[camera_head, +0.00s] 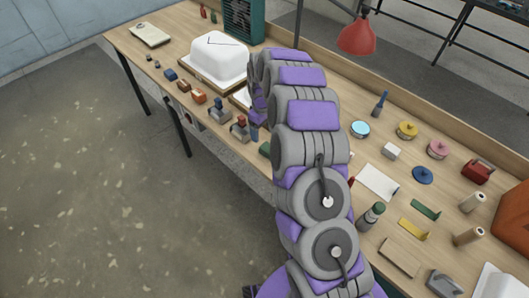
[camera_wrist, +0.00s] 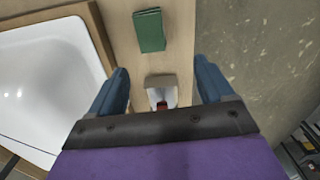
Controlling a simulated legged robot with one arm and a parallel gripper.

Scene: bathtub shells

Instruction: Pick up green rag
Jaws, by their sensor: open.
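The green rag (camera_wrist: 149,30) is a small folded dark green rectangle lying on the bench, at the top centre of the wrist view. In the head view, a green patch (camera_head: 265,149), likely the rag, shows beside my arm, which partly hides it. My gripper (camera_wrist: 161,77) is open with its two blue fingers apart and nothing held. The rag lies beyond the fingertips, slightly left of centre. In the head view my arm hides most of my gripper.
A grey block tool with a red part (camera_wrist: 161,92) lies below, between the fingers in the wrist view. A white tub shell (camera_wrist: 45,85) in a wooden frame is at left. The bench edge and floor (camera_wrist: 260,60) are at right. A red lamp (camera_head: 357,37) hangs over the bench.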

